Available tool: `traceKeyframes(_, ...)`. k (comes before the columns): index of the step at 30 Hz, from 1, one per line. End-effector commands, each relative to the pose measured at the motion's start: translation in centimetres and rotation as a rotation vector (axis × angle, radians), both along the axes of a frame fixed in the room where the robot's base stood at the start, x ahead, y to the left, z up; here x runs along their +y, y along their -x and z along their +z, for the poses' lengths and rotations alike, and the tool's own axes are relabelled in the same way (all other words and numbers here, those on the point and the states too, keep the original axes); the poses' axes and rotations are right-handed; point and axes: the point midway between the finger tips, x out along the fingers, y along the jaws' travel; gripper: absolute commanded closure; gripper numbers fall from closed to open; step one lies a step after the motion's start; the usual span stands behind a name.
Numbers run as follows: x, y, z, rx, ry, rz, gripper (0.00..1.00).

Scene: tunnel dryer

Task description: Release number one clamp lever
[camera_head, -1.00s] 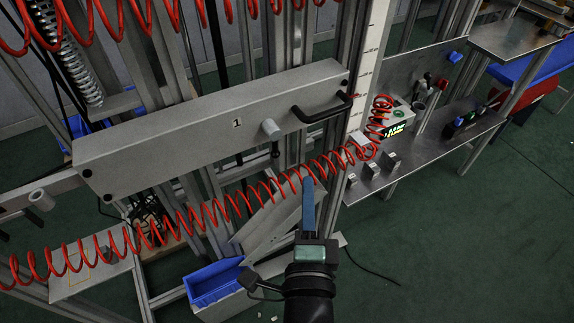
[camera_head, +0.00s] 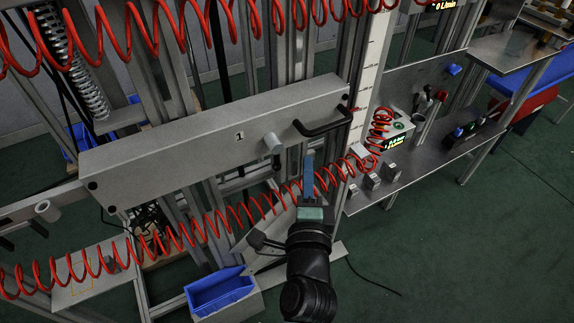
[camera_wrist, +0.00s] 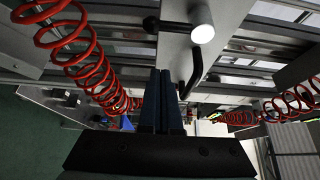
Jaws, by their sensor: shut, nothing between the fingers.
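A long grey beam (camera_head: 190,135) carries the number 1 on its front. A pale round knob (camera_head: 272,143) and a black bent handle (camera_head: 325,122) stick out of it to the right of the number. In the wrist view a short dark lever with a ball end (camera_wrist: 152,24) shows beside the bright round knob (camera_wrist: 202,33); I cannot tell which part is the clamp lever. My gripper (camera_head: 308,163) points up just below the handle, apart from it. In the wrist view my two fingers (camera_wrist: 161,72) are together and empty, with the handle (camera_wrist: 193,75) beyond their right side.
A red coiled hose (camera_head: 230,222) passes close to my gripper, and another hangs along the top. A blue bin (camera_head: 220,290) stands low at the left. A metal shelf with switches (camera_head: 400,172) is at the right. Green floor is clear at lower right.

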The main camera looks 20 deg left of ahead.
Motion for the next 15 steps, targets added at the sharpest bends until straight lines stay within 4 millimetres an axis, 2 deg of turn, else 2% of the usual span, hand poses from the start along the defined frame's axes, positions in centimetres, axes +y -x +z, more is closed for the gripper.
traceKeyframes(3, 1.0, -1.7, 0.3, -0.001, 0.001, 0.002, 1.0)
traceKeyframes(6, 2.3, -0.1, 0.4, 0.004, 0.001, 0.004, 1.0)
traceKeyframes(15, 3.6, 1.1, 0.1, 0.001, 0.0, 0.0, 1.0)
